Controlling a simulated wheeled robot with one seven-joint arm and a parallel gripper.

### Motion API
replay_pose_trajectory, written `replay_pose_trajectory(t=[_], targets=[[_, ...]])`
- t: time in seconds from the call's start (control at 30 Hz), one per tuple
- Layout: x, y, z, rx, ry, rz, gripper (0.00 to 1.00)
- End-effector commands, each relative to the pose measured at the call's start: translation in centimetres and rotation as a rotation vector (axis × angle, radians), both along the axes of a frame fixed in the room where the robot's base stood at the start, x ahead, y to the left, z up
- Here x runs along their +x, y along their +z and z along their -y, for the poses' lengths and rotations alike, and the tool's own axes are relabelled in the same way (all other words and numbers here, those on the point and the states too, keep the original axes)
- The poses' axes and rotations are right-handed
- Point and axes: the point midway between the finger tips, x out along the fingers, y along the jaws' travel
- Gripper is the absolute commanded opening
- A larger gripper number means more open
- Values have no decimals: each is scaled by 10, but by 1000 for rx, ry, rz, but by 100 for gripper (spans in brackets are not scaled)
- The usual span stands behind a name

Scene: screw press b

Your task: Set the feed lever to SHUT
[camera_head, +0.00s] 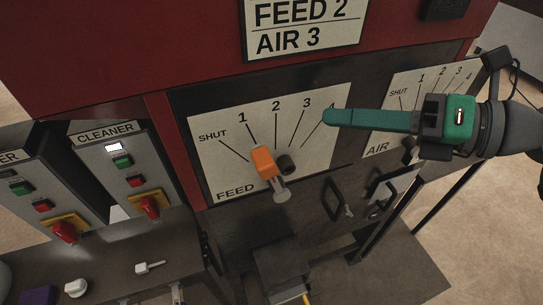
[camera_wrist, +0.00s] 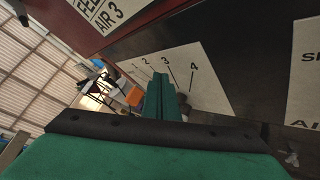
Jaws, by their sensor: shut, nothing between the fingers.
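The FEED dial plate (camera_head: 222,170) is white, with marks SHUT, 1, 2, 3 and 4. The feed lever (camera_head: 263,163) has an orange grip on a metal shaft, beside a dark round hub. Its grip appears at the lower end of the 1 line, to the right of the SHUT line; its exact setting is hard to tell. My green gripper (camera_head: 328,117) is shut and empty, its tips by mark 4, up and right of the lever and apart from it. In the wrist view, the orange grip (camera_wrist: 133,97) shows left of my fingers (camera_wrist: 163,82).
A sign (camera_head: 303,25) above reads FEED 2, AIR 3. The AIR plate (camera_head: 385,135) is at the right, partly behind my gripper. Two CLEANER boxes (camera_head: 133,168) with red switches stand at the left, above a dark bench (camera_head: 110,255) holding small items. A black handle (camera_head: 335,200) is below right.

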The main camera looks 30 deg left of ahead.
Motion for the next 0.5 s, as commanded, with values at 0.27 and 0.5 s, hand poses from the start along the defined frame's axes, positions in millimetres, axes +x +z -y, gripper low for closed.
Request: replay_pose_trajectory(t=[0.27, 0.5], targets=[[9, -14, 14, -149, -46, 11, 0], [10, -15, 14, -154, -47, 11, 0]])
